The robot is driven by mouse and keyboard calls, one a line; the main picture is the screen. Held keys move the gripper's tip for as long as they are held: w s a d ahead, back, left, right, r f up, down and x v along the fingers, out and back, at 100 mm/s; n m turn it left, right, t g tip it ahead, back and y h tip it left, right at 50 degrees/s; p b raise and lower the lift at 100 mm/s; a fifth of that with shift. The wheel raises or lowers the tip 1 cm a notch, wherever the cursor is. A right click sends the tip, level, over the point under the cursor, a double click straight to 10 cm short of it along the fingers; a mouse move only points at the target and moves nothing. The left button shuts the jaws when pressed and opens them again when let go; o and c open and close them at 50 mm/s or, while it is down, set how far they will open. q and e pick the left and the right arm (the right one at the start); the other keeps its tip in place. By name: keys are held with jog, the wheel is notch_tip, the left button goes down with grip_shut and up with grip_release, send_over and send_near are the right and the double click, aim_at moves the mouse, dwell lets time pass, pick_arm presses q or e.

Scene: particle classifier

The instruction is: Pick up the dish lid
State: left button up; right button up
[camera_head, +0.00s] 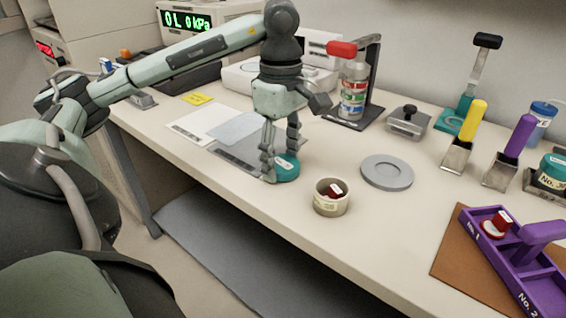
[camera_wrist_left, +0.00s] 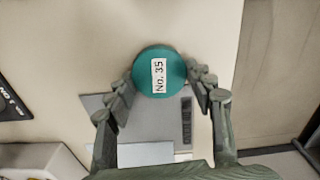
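A round teal lid (camera_head: 286,168) labelled No. 35 is at the front part of the bench, at the edge of a grey plate. It shows face-on in the left wrist view (camera_wrist_left: 159,72). My left gripper (camera_head: 280,165) points down at it, one finger on either side. In the left wrist view the fingertips (camera_wrist_left: 161,75) lie close against opposite sides of the lid; whether they press on it I cannot tell. The lid appears at bench level. My right gripper is not in view.
A beige cup (camera_head: 331,204) with a red-and-white item inside stands right of the lid. The bench's front edge is near the lid.

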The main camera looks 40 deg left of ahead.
aim_at(282, 163)
pick_arm(q)
jog(key=c, duration=0.5)
jog(key=shift+r, duration=0.5)
notch_tip(282, 163, up, 3)
jog(key=shift+r+p, duration=0.2)
jog(key=shift+p, duration=0.1)
jog(key=shift+s+a+r+b, duration=0.15)
jog(key=shift+s+a+b, duration=0.2)
jog(key=shift+s+a, duration=0.15)
jog(key=shift+s+a+r+b, duration=0.6)
jog(key=shift+s+a+r, duration=0.45)
jog(key=shift+s, duration=0.3)
jog(key=shift+s+a+r+b, duration=0.55)
jog(key=shift+s+a+r, duration=0.55)
jog(key=shift+s, duration=0.25)
jog(key=shift+s+a+r+b, duration=0.6)
jog(key=shift+s+a+r, duration=0.45)
jog(key=shift+s, duration=0.3)
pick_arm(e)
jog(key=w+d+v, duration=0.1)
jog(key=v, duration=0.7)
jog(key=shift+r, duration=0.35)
